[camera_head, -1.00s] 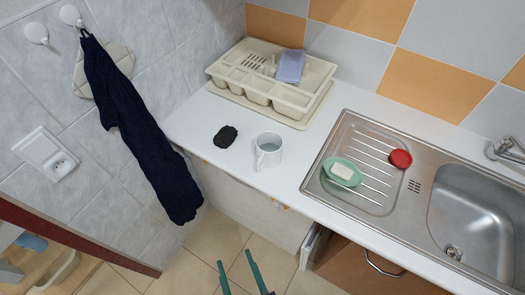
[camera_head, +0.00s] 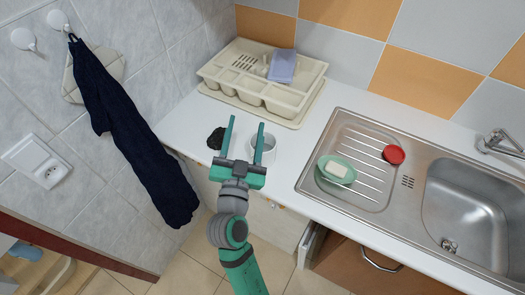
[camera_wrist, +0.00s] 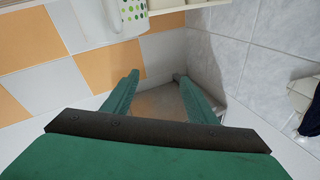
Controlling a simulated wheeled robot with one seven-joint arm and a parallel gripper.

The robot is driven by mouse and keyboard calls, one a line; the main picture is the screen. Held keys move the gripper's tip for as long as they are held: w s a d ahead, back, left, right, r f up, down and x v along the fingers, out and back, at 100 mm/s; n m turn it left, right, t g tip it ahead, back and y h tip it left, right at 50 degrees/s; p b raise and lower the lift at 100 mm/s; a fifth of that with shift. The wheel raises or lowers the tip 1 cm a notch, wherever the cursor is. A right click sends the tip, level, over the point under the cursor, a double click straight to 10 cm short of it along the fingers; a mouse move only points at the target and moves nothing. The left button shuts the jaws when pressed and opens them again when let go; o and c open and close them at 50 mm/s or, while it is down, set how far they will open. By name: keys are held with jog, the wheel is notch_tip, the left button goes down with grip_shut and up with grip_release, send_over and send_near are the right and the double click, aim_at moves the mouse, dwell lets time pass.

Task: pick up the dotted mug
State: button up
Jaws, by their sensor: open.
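A whitish mug (camera_head: 269,152) stands upright on the counter in the head view, partly hidden by my right finger; I cannot make out dots on it there. In the wrist view a white thing with green dots (camera_wrist: 133,14) is cut off by the top edge; I cannot tell whether it is the same mug. My gripper (camera_head: 244,122) is open and empty, its fingers pointing toward the back of the counter. In the head view it overlaps the counter's front edge, with the mug at its right finger. Its fingers also show in the wrist view (camera_wrist: 156,78).
A dark sponge-like thing (camera_head: 216,138) lies left of the gripper. A cream dish rack (camera_head: 292,97) stands behind. A green soap dish (camera_head: 333,180), a red round thing (camera_head: 393,154) and the sink (camera_head: 465,215) are to the right. A dark towel (camera_head: 125,130) hangs at left.

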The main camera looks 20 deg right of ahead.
jog(key=s+d+r+m+g+h, duration=0.2)
jog(key=d+r+m+g, duration=0.2)
jog(key=d+m+g, duration=0.4)
jog(key=s+d+r+m+g+h, duration=0.2)
jog(key=d+r+m+g, duration=0.35)
jog(key=d, duration=0.55)
jog(key=a+f+m+g+y, duration=0.1)
jog(key=a+f+y, duration=0.2)
jog(key=a, duration=0.3)
jog(key=a+f+m+g+y, duration=0.1)
jog(key=a+f+m+y, duration=0.1)
jog(key=a+f+y, duration=0.2)
jog(key=a+f+m+g+y, duration=0.1)
jog(key=a+f+y, duration=0.3)
jog(key=a+y, duration=0.3)
jog(key=shift+w+a+f+m+g, duration=0.2)
jog(key=shift+a+m+g, duration=0.15)
jog(key=shift+a, duration=0.3)
jog(key=shift+a+f, duration=0.15)
jog(key=shift+f, duration=5.15)
